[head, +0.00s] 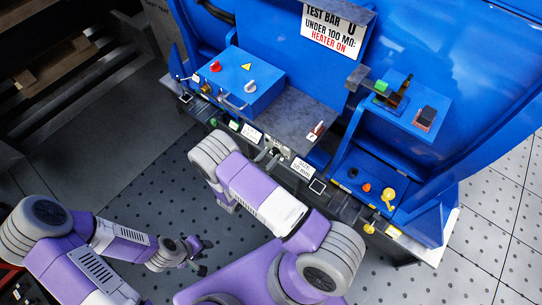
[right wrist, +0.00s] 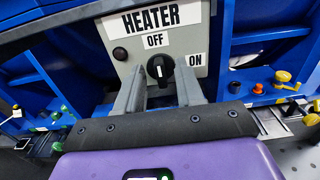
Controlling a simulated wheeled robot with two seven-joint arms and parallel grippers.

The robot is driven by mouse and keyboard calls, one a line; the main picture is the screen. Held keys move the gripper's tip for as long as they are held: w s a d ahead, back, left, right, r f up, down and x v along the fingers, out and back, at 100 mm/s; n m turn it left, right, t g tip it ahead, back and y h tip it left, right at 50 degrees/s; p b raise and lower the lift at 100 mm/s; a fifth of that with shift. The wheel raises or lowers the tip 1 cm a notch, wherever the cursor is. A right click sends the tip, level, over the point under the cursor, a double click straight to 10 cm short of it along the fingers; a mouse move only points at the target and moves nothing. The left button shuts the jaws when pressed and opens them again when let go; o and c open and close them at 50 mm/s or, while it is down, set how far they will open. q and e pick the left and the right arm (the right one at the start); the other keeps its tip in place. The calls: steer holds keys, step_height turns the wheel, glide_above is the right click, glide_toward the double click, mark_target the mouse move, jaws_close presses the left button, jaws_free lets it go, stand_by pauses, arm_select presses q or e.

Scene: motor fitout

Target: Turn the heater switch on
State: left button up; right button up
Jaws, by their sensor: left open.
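The heater switch is a black rotary knob (right wrist: 160,70) on a grey panel (right wrist: 188,48) labelled HEATER, seen in the right wrist view. Its white mark stands upright, under the OFF label (right wrist: 155,41); the ON label (right wrist: 196,59) is to its right. My right gripper (right wrist: 160,82) has its two fingers apart, one on each side of the knob; I cannot tell whether they touch it. My left gripper (head: 198,257) is open and empty over the floor, far from the panel.
A blue bench (head: 310,155) carries a blue box (head: 240,85) with knobs and a handle. A sign (head: 332,28) reads HEATER ON. To the right are a blue stand (head: 415,115) and several coloured buttons. The dark perforated floor in front is clear around my left gripper.

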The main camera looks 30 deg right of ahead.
steer(key=shift+w+d, duration=0.15)
steer(key=shift+d, duration=0.2)
jaws_close()
